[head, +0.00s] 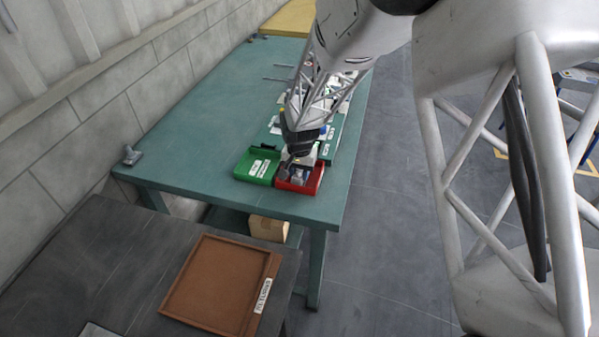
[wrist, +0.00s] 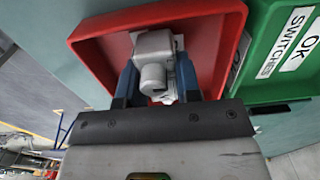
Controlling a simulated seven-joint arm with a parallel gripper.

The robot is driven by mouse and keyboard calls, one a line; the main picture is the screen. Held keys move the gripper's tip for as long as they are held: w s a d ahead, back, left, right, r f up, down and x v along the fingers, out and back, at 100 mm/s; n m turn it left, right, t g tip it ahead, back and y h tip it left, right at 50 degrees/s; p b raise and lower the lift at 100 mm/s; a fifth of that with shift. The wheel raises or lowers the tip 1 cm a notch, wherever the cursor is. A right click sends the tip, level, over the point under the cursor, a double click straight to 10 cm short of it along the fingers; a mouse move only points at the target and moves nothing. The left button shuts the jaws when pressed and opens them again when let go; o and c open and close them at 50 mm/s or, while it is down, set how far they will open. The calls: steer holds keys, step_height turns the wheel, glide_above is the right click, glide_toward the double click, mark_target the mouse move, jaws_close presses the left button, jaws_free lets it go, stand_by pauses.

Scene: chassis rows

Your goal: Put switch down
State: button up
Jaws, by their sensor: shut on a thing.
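The switch (wrist: 153,62) is a light grey block with a round knob, seen in the wrist view. My gripper (wrist: 158,85) is shut on it, with one dark blue finger on each side. The switch is over or inside the red tray (wrist: 112,25); I cannot tell whether it touches the tray floor. In the head view my gripper (head: 297,162) is at the red tray (head: 300,190), near the green table's front edge, and hides most of the switch. The green tray (head: 243,166), labelled "OK SWITCHES" in the wrist view (wrist: 262,60), stands directly beside the red one.
The trays stand on a green table (head: 205,120). White labelled items (head: 270,125) lie behind them, partly hidden by my arm. A brown tray (head: 215,285) lies on a dark table (head: 95,260) in front. A cardboard box (head: 268,229) is under the green table. The table's left part is mostly clear.

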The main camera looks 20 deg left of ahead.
steer(key=shift+f, duration=0.15)
steer(key=o, duration=1)
step_height(320, 180, up, 12)
steer(key=shift+r, duration=0.15)
stand_by(0.8)
steer(key=shift+d, duration=0.1)
